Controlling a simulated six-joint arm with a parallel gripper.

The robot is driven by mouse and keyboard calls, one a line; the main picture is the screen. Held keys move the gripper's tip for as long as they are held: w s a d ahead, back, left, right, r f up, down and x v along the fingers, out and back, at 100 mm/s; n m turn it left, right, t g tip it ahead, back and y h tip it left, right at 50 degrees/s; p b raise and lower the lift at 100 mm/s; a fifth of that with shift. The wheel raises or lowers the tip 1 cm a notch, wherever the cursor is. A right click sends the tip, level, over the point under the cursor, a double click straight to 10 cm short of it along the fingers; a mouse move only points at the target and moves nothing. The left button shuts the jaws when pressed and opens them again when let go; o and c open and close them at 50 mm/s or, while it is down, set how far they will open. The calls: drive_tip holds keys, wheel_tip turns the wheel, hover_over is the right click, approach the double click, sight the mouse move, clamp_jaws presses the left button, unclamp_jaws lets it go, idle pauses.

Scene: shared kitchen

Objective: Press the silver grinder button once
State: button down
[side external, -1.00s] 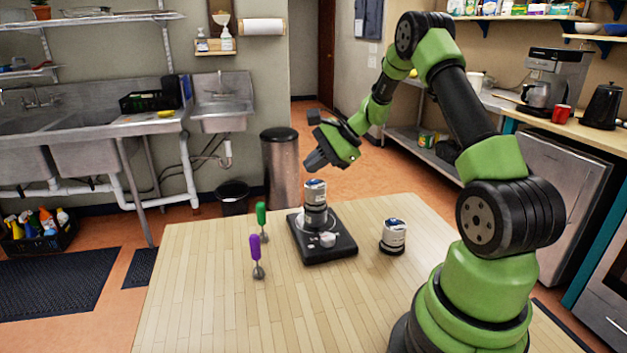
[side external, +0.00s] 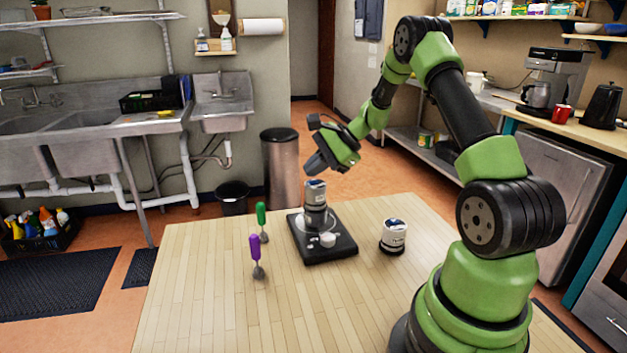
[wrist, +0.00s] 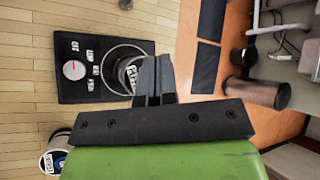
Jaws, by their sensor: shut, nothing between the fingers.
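A black base (side external: 308,251) stands on the wooden table and also shows in the wrist view (wrist: 72,42). A silver-grey canister with a dark blue top (side external: 315,190) stands upright on it, inside a pale ring (wrist: 108,57). A round whitish knob (side external: 328,240) sits on the base's near side; the wrist view shows it with a red mark (wrist: 73,70) beside white lettering. I cannot tell which part is the silver grinder button. My gripper (side external: 314,165) is shut and empty, tilted down just above the canister. In the wrist view its fingers (wrist: 155,62) partly hide the canister (wrist: 132,72).
A white canister with a dark top (side external: 393,235) stands right of the base. The near table is clear. A steel bin (side external: 281,165) stands behind the table.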

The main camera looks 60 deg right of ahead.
sight(314, 181)
drive_tip(key=shift+f, duration=0.4)
idle(0.6)
drive_tip(key=shift+r, duration=0.85)
wheel_tip(314, 181, up, 6)
idle(0.4)
idle(0.5)
